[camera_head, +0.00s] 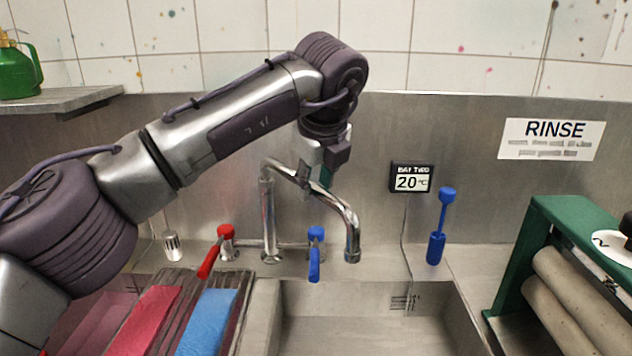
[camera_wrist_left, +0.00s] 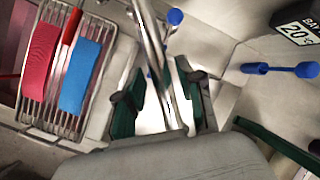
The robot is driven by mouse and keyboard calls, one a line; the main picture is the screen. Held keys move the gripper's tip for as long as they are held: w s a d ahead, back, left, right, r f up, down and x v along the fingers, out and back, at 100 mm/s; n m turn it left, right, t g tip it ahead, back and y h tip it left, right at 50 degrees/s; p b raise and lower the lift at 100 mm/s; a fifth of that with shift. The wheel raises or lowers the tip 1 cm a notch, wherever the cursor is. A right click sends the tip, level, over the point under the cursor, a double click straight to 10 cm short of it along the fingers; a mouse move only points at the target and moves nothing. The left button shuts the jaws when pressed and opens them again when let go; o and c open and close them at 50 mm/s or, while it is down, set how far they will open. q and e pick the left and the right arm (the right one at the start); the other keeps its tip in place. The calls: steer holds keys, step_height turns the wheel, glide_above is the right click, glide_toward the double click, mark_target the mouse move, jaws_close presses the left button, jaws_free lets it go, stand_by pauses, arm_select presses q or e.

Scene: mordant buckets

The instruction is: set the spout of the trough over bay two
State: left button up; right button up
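The chrome spout (camera_head: 335,203) rises from its upright pipe behind the trough and curves to the right. Its mouth hangs at the back left of the right-hand basin (camera_head: 375,325), beside the display reading BAY TWO. My left gripper (camera_head: 318,178) points down at the upper arch of the spout. In the left wrist view, its green-padded fingers (camera_wrist_left: 161,88) stand apart on either side of the chrome spout (camera_wrist_left: 150,40). They look open around it; contact is not clear. My right gripper is not in view.
A red tap lever (camera_head: 212,255) and a blue tap lever (camera_head: 315,255) flank the pipe. A rack (camera_head: 240,300) holds red and blue cloths over the left side. A blue brush (camera_head: 437,245) stands right, near a green roller press (camera_head: 560,225).

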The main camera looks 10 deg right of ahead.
arm_select(q)
steer(key=v, duration=1.2)
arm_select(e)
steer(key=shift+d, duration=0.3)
